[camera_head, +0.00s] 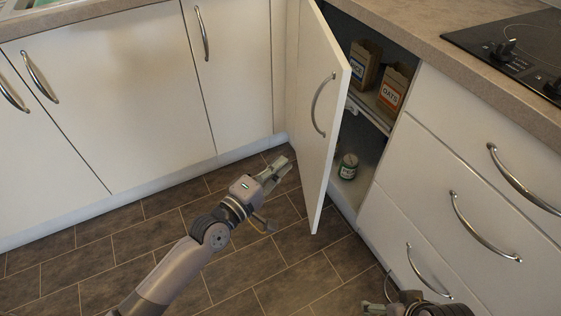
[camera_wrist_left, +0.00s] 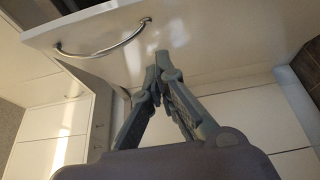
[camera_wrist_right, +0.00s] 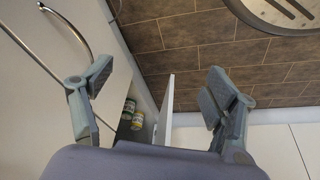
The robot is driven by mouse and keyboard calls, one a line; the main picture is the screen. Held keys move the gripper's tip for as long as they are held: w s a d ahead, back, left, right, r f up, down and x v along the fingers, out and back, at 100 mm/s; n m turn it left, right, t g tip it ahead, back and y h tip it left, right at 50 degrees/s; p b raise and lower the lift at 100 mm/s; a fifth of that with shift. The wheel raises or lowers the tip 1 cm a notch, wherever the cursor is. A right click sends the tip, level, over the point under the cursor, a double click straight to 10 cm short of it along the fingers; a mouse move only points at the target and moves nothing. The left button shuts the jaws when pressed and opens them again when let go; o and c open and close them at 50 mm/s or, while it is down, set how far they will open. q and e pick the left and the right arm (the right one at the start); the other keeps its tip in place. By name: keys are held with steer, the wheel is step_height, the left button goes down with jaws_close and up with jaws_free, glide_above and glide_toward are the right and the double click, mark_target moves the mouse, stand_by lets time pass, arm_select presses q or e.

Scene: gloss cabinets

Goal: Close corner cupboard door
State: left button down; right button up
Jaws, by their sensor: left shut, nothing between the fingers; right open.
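The corner cupboard door (camera_head: 308,105) is white with a curved metal handle (camera_head: 322,104) and stands open, swung out from the cabinet. It also shows in the left wrist view (camera_wrist_left: 215,45) and edge-on in the right wrist view (camera_wrist_right: 165,112). My left gripper (camera_head: 283,165) is shut and empty, low over the floor on the left side of the door. In the left wrist view its fingertips (camera_wrist_left: 162,58) appear near the door, right of the handle; I cannot tell whether they touch. My right gripper (camera_wrist_right: 158,75) is open and empty by the right-hand drawers.
Inside the cupboard are an oats bag (camera_head: 395,90), another bag (camera_head: 364,64) and a can (camera_head: 348,167). Drawers (camera_head: 440,190) with protruding handles stand right, below a counter with a hob (camera_head: 520,50). Closed white cabinets (camera_head: 110,90) line the left. The tiled floor (camera_head: 265,270) is clear.

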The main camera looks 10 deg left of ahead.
arm_select(q)
steer(key=b, duration=0.1)
glide_toward(324, 137)
steer(key=w+a, duration=0.1)
steer(key=w, duration=0.3)
steer(key=shift+w+d+f, duration=0.1)
steer(key=shift+d, duration=0.7)
steer(key=shift+w+d, duration=0.15)
steer(key=shift+d, duration=0.65)
arm_select(e)
steer(key=w+a+r+t+y, duration=0.1)
steer(key=w+a+r+t, duration=0.1)
steer(key=w+t, duration=0.2)
steer(key=shift+w+a, duration=0.2)
steer(key=shift+w, duration=1.55)
arm_select(q)
steer(key=shift+d, duration=0.1)
arm_select(e)
steer(key=shift+r, duration=0.15)
